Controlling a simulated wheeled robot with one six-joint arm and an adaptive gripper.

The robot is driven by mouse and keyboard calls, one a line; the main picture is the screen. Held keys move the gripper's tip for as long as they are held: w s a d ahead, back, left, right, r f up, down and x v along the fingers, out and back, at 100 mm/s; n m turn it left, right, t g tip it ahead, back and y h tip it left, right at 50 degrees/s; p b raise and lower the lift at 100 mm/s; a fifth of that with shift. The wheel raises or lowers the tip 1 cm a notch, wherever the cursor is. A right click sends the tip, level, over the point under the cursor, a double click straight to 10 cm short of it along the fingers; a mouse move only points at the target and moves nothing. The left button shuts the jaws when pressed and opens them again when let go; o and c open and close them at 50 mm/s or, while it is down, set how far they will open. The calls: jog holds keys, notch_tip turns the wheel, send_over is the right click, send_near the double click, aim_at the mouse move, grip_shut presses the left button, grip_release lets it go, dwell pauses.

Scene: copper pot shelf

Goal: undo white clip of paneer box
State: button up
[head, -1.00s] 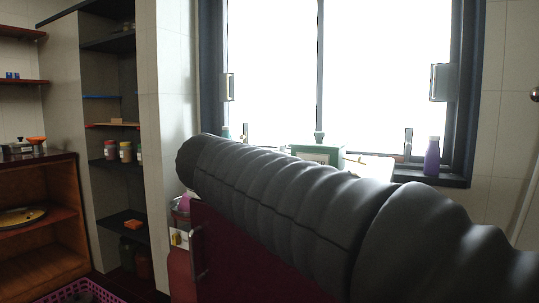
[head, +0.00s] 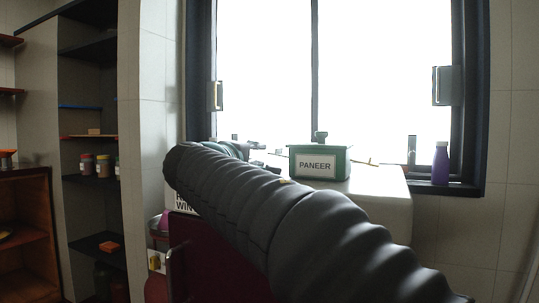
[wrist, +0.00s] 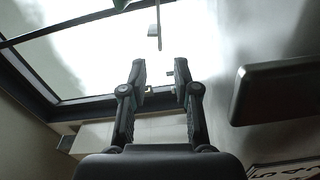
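The paneer box (head: 337,155) is green, with a white PANEER label on its front and a small green knob on top. It stands on a white surface (head: 385,185) below the window in the head view. I cannot make out its white clip. My gripper (wrist: 160,80) shows in the wrist view with its two dark fingers apart and nothing between them. In the head view my dark ribbed arm reaches across the front, and its far end is left of the box. I cannot clearly tell the fingers there.
A purple bottle (head: 440,163) stands on the sill at right. A dark red panel (head: 205,255) lies below my arm. Shelves with jars (head: 95,165) are at left. A dark rounded block (wrist: 278,90) is right of my gripper in the wrist view.

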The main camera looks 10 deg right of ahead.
aim_at(272, 153)
jog(key=x, duration=0.8)
jog(key=shift+w+d+p, duration=0.2)
jog(key=shift+p, duration=0.15)
grip_shut()
